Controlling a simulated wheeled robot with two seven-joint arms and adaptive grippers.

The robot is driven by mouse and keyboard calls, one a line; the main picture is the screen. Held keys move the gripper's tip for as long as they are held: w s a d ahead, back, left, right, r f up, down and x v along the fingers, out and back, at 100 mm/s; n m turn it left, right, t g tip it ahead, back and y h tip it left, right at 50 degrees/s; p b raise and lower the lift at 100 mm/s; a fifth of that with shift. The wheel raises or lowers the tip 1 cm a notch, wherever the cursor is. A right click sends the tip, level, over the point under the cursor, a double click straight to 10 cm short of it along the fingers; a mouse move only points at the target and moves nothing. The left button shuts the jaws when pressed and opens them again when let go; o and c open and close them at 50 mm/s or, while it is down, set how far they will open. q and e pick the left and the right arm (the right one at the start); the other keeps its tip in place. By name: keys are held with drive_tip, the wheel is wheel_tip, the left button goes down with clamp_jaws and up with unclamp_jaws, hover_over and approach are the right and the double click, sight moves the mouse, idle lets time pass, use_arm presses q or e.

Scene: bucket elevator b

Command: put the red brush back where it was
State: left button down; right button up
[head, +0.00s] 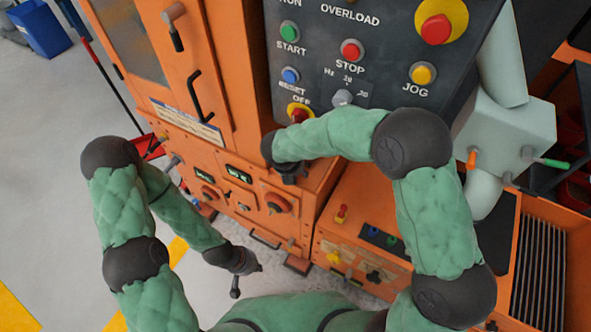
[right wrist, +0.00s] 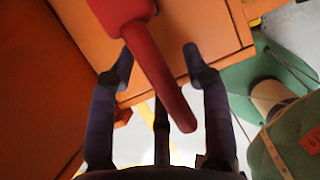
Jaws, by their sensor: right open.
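In the right wrist view a red rod with a thick red block at its top (right wrist: 160,80) passes between the fingers of my right gripper (right wrist: 158,55). I cannot tell whether it is the red brush. The fingers stand apart on both sides of it. In the head view my right gripper (head: 290,170) is in front of the orange cabinet, just below the red and yellow switch, its fingers mostly hidden. My left gripper (head: 247,281) hangs low over the floor, empty, with its fingers apart.
The dark control panel (head: 388,60) with its buttons is right above my right gripper. The orange cabinet (head: 238,70) fills the middle. An orange console (head: 350,230) stands at the lower right. A blue bin (head: 43,28) stands far left.

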drive_tip(key=shift+a+r, duration=0.1)
drive_tip(key=shift+r, duration=0.4)
drive_tip(key=p+v, duration=0.1)
drive_tip(key=v, duration=0.2)
drive_tip(key=shift+p, duration=0.4)
drive_tip(key=s+a+p, duration=0.2)
drive_tip(key=s+a, duration=0.4)
drive_tip(key=s, duration=0.3)
drive_tip(key=shift+s+a+f, duration=0.35)
drive_tip(key=shift+s+f, duration=0.05)
